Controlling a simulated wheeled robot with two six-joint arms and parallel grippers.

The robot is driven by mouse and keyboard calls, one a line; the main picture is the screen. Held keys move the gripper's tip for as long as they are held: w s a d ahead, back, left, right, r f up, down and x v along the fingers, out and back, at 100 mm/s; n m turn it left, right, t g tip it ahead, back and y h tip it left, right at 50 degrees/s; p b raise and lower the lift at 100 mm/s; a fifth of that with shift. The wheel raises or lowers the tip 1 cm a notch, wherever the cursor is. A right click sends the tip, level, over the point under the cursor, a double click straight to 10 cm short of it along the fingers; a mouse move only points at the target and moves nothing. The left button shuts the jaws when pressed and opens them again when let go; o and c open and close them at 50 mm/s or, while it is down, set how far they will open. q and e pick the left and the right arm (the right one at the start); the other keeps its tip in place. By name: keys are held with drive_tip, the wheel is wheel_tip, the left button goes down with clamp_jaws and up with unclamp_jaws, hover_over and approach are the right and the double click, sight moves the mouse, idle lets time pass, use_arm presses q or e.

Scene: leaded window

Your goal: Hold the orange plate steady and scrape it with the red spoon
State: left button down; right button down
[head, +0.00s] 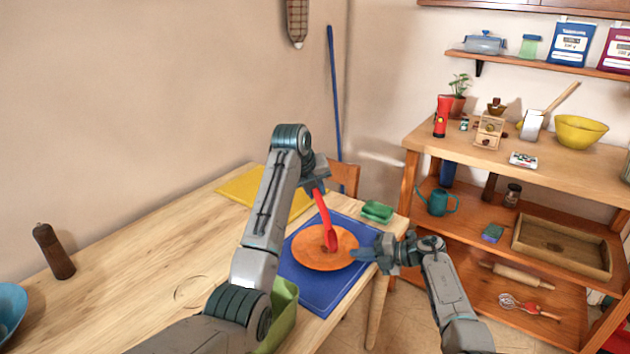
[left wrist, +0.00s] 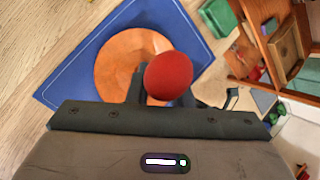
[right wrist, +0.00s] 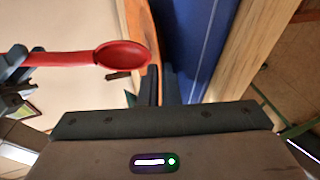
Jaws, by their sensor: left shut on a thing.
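The orange plate (head: 310,258) lies on the blue mat (head: 318,300) at the table's right end. It also shows in the left wrist view (left wrist: 115,70). The red spoon (head: 322,210) is tilted, bowl down over the plate's middle.
A green tray (head: 377,211) sits behind the plate and a yellow mat (head: 240,190) lies at the back. A green container (head: 284,310) stands in front, partly behind my left arm. A pepper mill (head: 54,252) is far left. A loaded shelf unit (head: 450,155) stands right.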

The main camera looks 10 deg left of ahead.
use_arm(q)
drive_tip(key=shift+s+a+f, duration=0.1)
drive_tip(key=shift+a+f, duration=0.35)
drive_tip(key=w+a+r, duration=0.1)
drive_tip(key=a+r, duration=0.2)
drive_tip(key=r, duration=0.5)
drive_tip(key=shift+w+r, duration=0.15)
drive_tip(key=shift+w, duration=0.2)
idle(0.9)
idle(0.8)
